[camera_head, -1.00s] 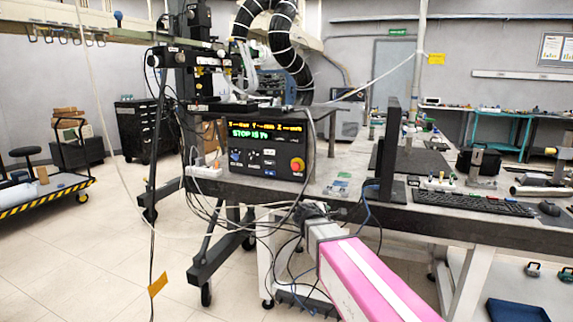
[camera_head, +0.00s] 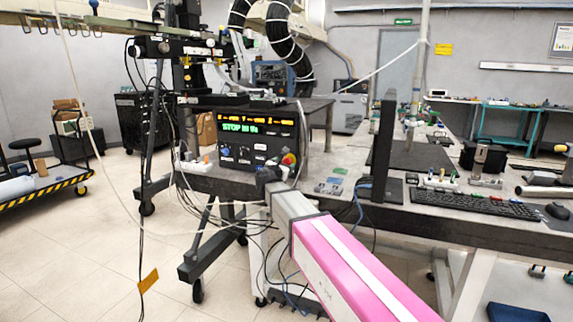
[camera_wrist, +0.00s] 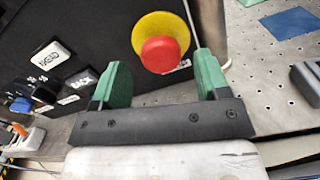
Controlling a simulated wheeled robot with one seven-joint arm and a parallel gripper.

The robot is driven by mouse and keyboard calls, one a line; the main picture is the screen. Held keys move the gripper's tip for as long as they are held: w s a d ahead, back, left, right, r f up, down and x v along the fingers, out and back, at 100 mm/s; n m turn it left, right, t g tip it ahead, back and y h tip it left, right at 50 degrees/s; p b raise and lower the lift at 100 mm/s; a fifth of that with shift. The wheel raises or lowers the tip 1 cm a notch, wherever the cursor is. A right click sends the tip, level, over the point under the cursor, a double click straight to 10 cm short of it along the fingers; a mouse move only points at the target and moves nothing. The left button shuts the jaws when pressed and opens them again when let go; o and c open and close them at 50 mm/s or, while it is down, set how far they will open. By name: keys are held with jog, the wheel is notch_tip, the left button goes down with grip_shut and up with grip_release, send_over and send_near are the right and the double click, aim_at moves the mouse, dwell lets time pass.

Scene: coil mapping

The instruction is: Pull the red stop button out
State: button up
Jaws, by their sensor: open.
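The red stop button (camera_wrist: 161,54) sits on a round yellow base on the black control box. The fingers are wide apart and hold nothing. I cannot tell how far the button stands from the fingertips. In the head view the button (camera_head: 289,159) shows at the right end of the control box (camera_head: 236,158), under a lit display with green text. My gripper (camera_head: 270,178) is just below and left of the button there, partly hidden by my arm.
White labelled buttons and a blue knob (camera_wrist: 20,104) are on the box face. A black monitor (camera_head: 384,150) stands right of the box, with a keyboard (camera_head: 475,203) beyond it. Loose cables hang by the table edge. A perforated metal tabletop (camera_wrist: 270,80) lies right of the button.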

aim_at(286, 163)
jog(key=shift+x, duration=1.6)
grip_shut()
jog(key=shift+v, duration=0.95)
jog(key=shift+d, duration=0.15)
grip_release()
